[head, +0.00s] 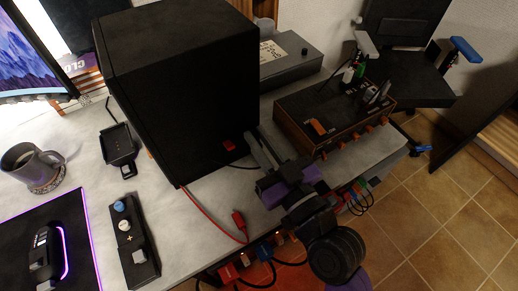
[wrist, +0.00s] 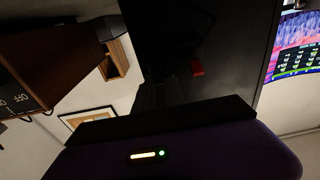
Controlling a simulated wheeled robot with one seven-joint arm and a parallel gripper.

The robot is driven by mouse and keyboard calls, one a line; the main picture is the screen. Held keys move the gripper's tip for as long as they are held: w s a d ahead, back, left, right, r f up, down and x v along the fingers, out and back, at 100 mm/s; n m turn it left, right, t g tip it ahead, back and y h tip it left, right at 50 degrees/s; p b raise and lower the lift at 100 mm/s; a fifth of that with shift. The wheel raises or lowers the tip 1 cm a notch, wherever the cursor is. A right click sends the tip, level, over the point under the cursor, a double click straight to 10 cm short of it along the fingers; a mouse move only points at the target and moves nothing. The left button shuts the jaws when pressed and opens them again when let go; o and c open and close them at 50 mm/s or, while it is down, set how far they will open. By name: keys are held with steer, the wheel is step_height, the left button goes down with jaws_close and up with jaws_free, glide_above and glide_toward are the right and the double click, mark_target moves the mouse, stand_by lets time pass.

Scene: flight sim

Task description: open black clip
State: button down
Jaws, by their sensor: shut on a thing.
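I cannot clearly single out the black clip against the other dark things. My gripper (head: 258,147), with grey fingers and a purple body, reaches to the right side of the big black box (head: 180,85). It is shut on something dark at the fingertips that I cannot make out. In the wrist view the gripper's purple body and a dark bar fill the bottom and hide the fingertips. The black box (wrist: 235,35) stands beyond, with a small red part (wrist: 197,67) on its face; this red part (head: 229,146) also shows in the head view.
A wood-sided device (head: 330,115) with orange knobs stands to the right, and a grey case (head: 290,65) behind. A red cable (head: 205,210) crosses the desk. Coloured plugs and cables (head: 262,255) line the desk's front edge. A mug (head: 35,165) stands at the left.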

steer(key=shift+f+b, duration=0.1)
steer(key=shift+b, duration=0.6)
steer(key=c, duration=1.4)
jaws_free()
steer(key=b+v, duration=0.1)
steer(key=v, duration=0.6)
steer(key=shift+f+b, duration=0.25)
steer(key=shift+b, duration=0.15)
steer(key=shift+s+d+r, duration=0.1)
steer(key=shift+s+d, duration=0.15)
steer(key=shift+s, duration=0.1)
